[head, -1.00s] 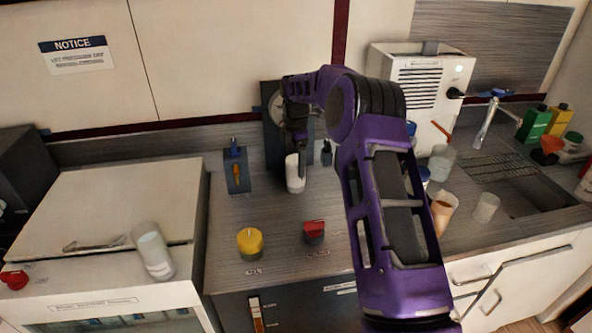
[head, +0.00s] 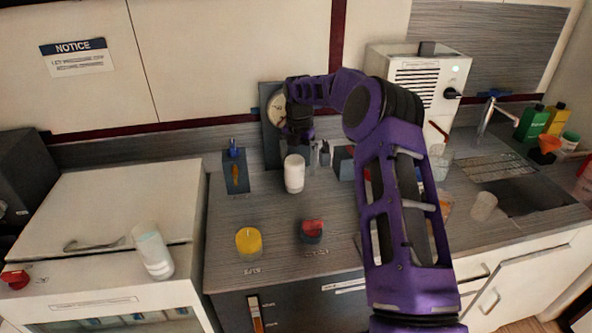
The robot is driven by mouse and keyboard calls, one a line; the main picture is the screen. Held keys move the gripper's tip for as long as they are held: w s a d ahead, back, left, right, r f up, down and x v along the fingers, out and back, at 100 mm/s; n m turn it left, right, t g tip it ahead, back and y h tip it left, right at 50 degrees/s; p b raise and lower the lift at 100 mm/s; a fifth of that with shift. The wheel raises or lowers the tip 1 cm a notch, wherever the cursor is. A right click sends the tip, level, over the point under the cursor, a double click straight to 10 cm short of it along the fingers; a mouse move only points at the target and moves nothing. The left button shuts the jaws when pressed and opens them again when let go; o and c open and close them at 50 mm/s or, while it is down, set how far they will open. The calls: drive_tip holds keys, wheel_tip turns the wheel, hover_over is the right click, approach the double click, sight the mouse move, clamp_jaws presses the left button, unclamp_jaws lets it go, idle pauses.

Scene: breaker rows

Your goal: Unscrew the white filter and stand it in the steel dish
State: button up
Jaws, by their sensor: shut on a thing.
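The white filter (head: 294,175) is an upright white cylinder below the dark gauge panel (head: 270,148) at the back of the counter. My gripper (head: 299,143) is above and just behind the filter's top, in front of the panel and right of its round gauge (head: 277,109). It is shut on a small part there that the gripper itself hides; I cannot tell what the part is. The filter's body shows clear of the fingers. I cannot make out the steel dish; my arm covers part of the counter on the right.
A yellow knob (head: 249,243) and a red knob (head: 312,230) stand at the counter's front. A white cylinder (head: 153,250) stands on the left cabinet. A sink (head: 535,195) is at the right.

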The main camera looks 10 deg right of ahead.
drive_tip(key=o, duration=0.8)
drive_tip(key=n, duration=0.4)
drive_tip(key=a+r+n, duration=0.1)
drive_tip(key=shift+w+a+r+n, duration=0.1)
drive_tip(key=shift+w+n, duration=0.05)
drive_tip(key=shift+n, duration=0.25)
drive_tip(key=m, duration=0.4)
drive_tip(key=shift+m, duration=0.3)
drive_tip(key=m, duration=0.3)
drive_tip(key=w+m, duration=0.1)
drive_tip(key=shift+a+f, duration=0.3)
drive_tip(key=shift+a, duration=0.05)
drive_tip(key=m, duration=0.4)
drive_tip(key=shift+s+d+f+m, duration=0.15)
drive_tip(key=shift+d+f+m, duration=0.05)
drive_tip(key=shift+m, duration=0.2)
drive_tip(key=m, duration=0.5)
drive_tip(key=shift+s+d+f, duration=0.1)
drive_tip(key=shift+d+f, duration=0.05)
drive_tip(key=shift+d, duration=0.05)
drive_tip(key=shift+c, duration=0.3)
